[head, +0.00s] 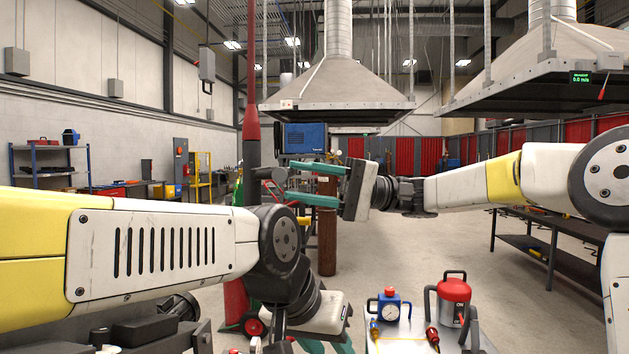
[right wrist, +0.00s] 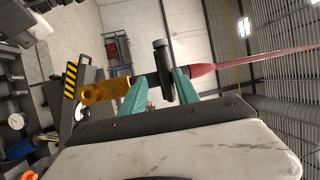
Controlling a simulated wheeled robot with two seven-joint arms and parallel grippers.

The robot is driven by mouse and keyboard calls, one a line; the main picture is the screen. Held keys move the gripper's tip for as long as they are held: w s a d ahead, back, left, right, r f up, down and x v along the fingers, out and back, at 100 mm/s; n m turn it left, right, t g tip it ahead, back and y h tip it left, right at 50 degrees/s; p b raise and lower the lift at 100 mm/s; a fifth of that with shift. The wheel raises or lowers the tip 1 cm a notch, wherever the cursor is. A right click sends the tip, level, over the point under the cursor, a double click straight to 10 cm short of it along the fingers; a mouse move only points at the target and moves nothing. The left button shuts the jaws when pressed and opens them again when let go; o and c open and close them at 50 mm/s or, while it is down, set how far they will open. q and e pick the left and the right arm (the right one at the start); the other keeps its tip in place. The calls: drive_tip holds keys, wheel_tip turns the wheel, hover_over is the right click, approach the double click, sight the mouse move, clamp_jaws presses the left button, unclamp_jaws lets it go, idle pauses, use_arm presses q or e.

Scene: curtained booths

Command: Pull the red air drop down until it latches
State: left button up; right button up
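The red air drop hangs as a thin red hose with a red cone (head: 251,126) left of centre in the head view. In the right wrist view the cone (right wrist: 202,70) joins a dark fitting with a crossbar (right wrist: 160,58), and a brass-coloured end (right wrist: 105,92) is beyond it. My right gripper (head: 287,182) has its teal fingers apart, one on each side of the crossbar. In the right wrist view its fingers (right wrist: 159,78) show small gaps to the bar. My left gripper (head: 328,346) points down low in the head view, fingers apart, tips cut off.
A small table (head: 400,345) at the bottom holds a blue gauge unit (head: 390,306), a red canister (head: 454,291) and hand tools. Grey hoods (head: 338,82) hang above. A dark workbench (head: 540,225) stands at right. Open floor lies between.

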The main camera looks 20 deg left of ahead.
drive_tip(key=v, duration=0.5)
drive_tip(key=shift+w+d, duration=0.1)
idle(0.9)
drive_tip(key=s+d+f+m+t+h, duration=0.2)
drive_tip(key=s+f+t+h, duration=0.15)
drive_tip(key=f, duration=0.25)
drive_tip(key=s+d+f+m+t+h, duration=0.2)
drive_tip(key=d+f+t, duration=0.15)
drive_tip(key=f, duration=0.25)
drive_tip(key=s+d+f+m+t+h, duration=0.1)
drive_tip(key=s+d+f+t+h, duration=0.1)
drive_tip(key=d, duration=0.6)
drive_tip(key=s+d+f+m+t+h, duration=0.1)
drive_tip(key=d+f+t+h, duration=0.2)
drive_tip(key=d, duration=0.6)
drive_tip(key=s+d+f+m+t+h, duration=0.1)
drive_tip(key=s+d+f+t+h, duration=0.1)
drive_tip(key=d+f+t, duration=0.4)
drive_tip(key=d+h, duration=0.1)
drive_tip(key=d, duration=0.2)
drive_tip(key=shift+s+f, duration=0.3)
